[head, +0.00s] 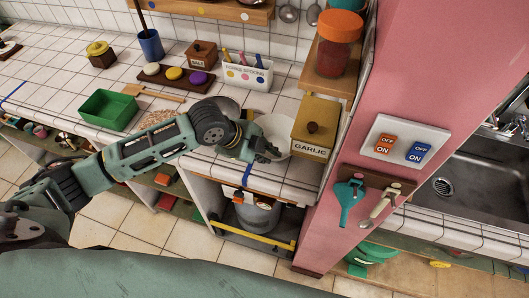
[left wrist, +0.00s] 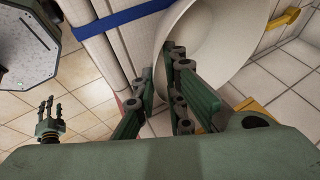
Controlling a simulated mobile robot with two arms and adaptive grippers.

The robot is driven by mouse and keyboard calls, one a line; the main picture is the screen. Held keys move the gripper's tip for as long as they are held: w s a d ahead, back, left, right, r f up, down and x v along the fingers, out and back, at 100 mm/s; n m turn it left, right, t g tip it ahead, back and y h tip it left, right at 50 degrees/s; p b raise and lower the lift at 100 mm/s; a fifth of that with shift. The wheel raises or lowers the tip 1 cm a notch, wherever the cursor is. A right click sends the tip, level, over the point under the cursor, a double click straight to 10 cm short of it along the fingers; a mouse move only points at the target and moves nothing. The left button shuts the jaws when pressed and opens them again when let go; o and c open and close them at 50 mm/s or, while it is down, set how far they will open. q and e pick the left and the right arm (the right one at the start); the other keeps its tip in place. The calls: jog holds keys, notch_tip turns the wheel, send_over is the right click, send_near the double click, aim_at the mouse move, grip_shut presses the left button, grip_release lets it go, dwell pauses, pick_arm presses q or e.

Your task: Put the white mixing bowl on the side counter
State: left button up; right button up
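The white mixing bowl (head: 274,128) stands on the tiled counter (head: 290,183), left of the yellow garlic box. My left gripper (head: 266,152) is at the bowl's near rim and hides part of it. In the left wrist view the bowl (left wrist: 232,35) fills the upper right. The left gripper's fingers (left wrist: 162,68) are apart, one outside the rim and one over the bowl's inside; contact is not clear. My right gripper (left wrist: 48,108) shows small in the left wrist view, over the floor, with its fingers apart and empty. It is outside the head view.
The garlic box (head: 315,128) stands close right of the bowl. A pink wall (head: 400,70) separates this counter from the sink counter (head: 425,215) at right. A pot (head: 258,213) sits below.

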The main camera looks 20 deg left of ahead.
pick_arm(q)
jog(key=o, duration=0.4)
jog(key=b+v, duration=0.1)
jog(key=v, duration=1.1)
jog(key=shift+r+b, duration=0.2)
jog(key=shift+b, duration=0.15)
jog(key=shift+w, duration=0.1)
